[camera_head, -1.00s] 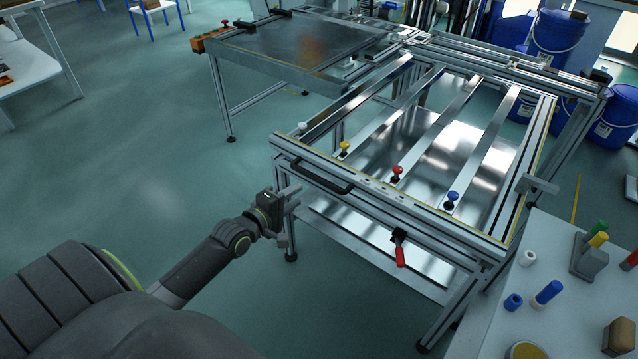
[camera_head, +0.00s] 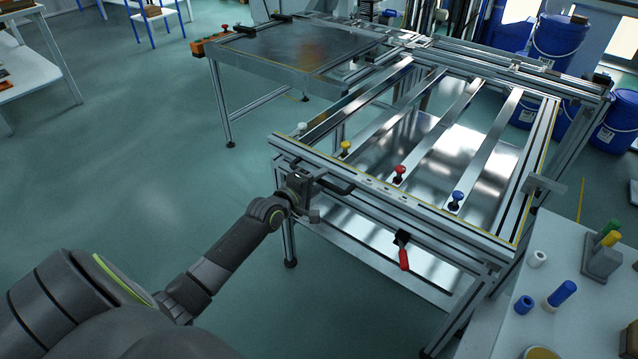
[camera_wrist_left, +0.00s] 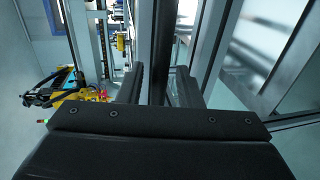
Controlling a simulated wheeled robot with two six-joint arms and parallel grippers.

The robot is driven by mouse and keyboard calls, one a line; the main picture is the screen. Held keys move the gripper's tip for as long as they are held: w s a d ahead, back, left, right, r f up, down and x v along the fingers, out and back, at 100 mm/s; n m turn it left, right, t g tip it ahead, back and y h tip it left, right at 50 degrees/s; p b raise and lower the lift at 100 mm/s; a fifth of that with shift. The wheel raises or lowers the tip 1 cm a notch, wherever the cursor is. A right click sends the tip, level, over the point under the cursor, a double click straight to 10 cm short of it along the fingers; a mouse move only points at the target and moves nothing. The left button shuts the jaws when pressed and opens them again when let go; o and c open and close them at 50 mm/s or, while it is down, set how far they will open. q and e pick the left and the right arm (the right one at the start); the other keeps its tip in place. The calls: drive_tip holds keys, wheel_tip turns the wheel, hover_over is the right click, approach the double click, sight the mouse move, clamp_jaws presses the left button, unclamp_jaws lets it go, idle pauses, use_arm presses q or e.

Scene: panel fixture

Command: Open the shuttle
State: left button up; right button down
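The shuttle appears to be the aluminium frame with metal slats (camera_head: 462,110); its front rail carries a black bar handle (camera_head: 340,189). My left gripper (camera_head: 318,183) is at the left end of this handle, in front of the rail. In the left wrist view, its two dark fingers (camera_wrist_left: 160,90) stand apart, with a dark upright bar (camera_wrist_left: 162,45), apparently the handle, between them. A narrow gap shows beside the bar, so the fingers look open around it. Contact is hard to judge. My right gripper is out of view.
White, yellow (camera_head: 346,147), red (camera_head: 399,172) and blue knobs line the slats' front ends. A red-handled clamp (camera_head: 403,252) hangs below the rail. A side table (camera_head: 590,300) with coloured pegs stands at right.

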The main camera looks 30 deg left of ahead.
use_arm(q)
drive_tip(key=shift+w, duration=0.25)
clamp_jaws()
idle(0.3)
